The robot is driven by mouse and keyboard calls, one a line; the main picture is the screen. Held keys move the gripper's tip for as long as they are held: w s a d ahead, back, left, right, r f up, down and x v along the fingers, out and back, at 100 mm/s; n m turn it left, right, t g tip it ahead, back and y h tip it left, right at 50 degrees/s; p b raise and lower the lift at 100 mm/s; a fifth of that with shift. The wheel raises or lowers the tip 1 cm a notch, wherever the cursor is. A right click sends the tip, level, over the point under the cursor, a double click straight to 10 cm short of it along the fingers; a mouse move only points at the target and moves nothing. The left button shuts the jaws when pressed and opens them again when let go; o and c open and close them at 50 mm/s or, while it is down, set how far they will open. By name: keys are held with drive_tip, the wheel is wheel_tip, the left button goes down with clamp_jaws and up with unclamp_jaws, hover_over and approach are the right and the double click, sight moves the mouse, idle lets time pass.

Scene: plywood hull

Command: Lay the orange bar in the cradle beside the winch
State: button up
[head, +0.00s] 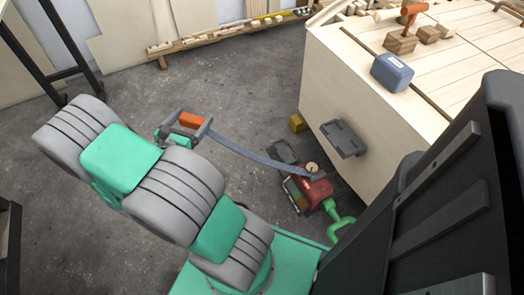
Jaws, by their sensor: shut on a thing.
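My gripper (189,124) is at the left of centre, shut on a short orange bar (190,120) that shows between its two grey fingers. A red winch (315,192) with a green handle sits low by the pale plywood hull. A grey-blue strap (258,156) runs from beside my gripper to the winch; its far end is hard to make out. A dark grey bracket (343,138) is on the hull's side above the winch, and a dark grey piece (285,151) lies beside the winch. I cannot tell which is the cradle.
The plywood hull (370,95) fills the upper right, with a blue block (392,72), wooden blocks and an orange-handled tool (409,14) on top. A yellow block (298,123) is by its base. Timber (215,39) lies along the back wall.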

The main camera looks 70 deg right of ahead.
drive_tip(key=s+d+f+m+g+y, duration=0.1)
drive_tip(key=s+d+f+m+g, duration=0.25)
drive_tip(key=s, duration=0.65)
drive_tip(key=s+d+f+m+g+y, duration=0.1)
drive_tip(key=s+f+m+g+y, duration=0.1)
drive_tip(key=s+f+g, duration=0.5)
drive_tip(key=s+d+f+m+g+y, duration=0.1)
drive_tip(key=s+d+f+m, duration=0.15)
drive_tip(key=s, duration=0.95)
drive_tip(key=m+b, duration=0.1)
drive_tip(key=b, duration=0.5)
hover_over(285, 152)
drive_tip(key=f, duration=0.6)
drive_tip(key=a+f, duration=0.1)
drive_tip(key=f, duration=0.2)
drive_tip(key=shift+s+f, duration=0.15)
drive_tip(key=shift+f, duration=0.25)
drive_tip(key=shift+d+f, duration=0.3)
drive_tip(key=f+b, duration=0.2)
drive_tip(key=f, duration=0.1)
drive_tip(key=shift+d+f, duration=0.2)
drive_tip(key=shift+f, duration=0.05)
drive_tip(key=shift+r, duration=0.15)
